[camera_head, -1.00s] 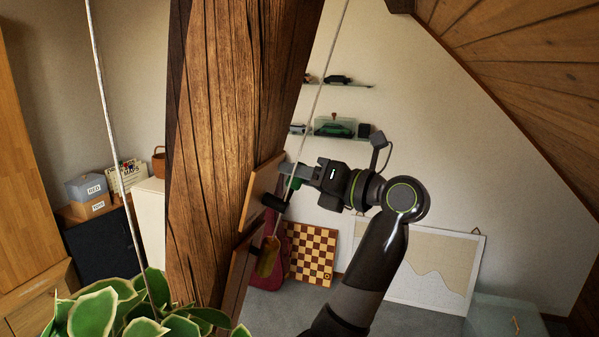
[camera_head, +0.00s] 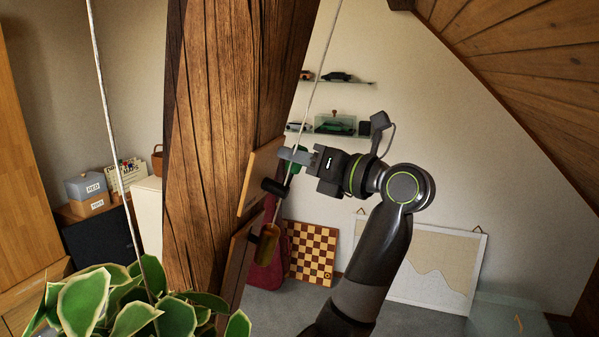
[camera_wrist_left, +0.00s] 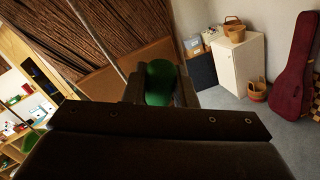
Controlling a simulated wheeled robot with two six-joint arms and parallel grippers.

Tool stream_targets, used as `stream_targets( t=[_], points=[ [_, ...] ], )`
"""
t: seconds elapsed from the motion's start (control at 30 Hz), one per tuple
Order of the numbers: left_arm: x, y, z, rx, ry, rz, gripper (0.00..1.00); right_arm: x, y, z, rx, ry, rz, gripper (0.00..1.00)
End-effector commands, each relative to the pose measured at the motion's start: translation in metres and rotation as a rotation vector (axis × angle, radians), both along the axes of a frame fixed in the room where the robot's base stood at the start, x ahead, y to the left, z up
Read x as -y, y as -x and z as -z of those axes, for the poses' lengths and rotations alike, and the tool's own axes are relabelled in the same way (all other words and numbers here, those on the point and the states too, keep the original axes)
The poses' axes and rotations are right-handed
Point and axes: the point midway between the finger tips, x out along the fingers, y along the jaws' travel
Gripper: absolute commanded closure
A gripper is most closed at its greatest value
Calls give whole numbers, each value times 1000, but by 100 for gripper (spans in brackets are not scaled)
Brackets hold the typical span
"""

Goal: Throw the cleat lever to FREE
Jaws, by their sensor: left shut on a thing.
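The cleat's pale wooden board (camera_head: 259,172) is on the side of the big timber post, with a black cylindrical part (camera_head: 273,187) at its right edge. A green knob, which looks like the lever's grip, shows in the head view (camera_head: 299,160) at the fingers of my left gripper (camera_head: 290,155). In the left wrist view, the green knob (camera_wrist_left: 159,82) sits between the two fingers, and my gripper is shut on it. The lever's shaft and any FREE marking cannot be made out. My right gripper is not in view.
A rope (camera_head: 316,80) runs down past the cleat, close to my gripper. A brass-coloured cylinder (camera_head: 269,243) is below, beside a darker board (camera_head: 239,262). The timber post (camera_head: 220,150) stands left of my gripper. A leafy plant (camera_head: 130,305) fills the lower left.

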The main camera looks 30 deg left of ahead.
Motion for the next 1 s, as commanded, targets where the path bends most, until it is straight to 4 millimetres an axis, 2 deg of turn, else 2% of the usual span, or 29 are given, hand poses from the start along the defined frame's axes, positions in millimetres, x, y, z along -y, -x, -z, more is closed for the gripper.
stream_targets(
  t=[0.03,0.4,0.7,1.0],
  points=[
    [1,3,6,46,-10,13,100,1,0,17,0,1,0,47],
    [7,24,3,370,-88,115,100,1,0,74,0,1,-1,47],
    [11,42,4,628,-151,197,100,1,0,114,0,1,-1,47],
    [12,55,7,834,-201,260,100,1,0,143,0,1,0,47]
  ],
)
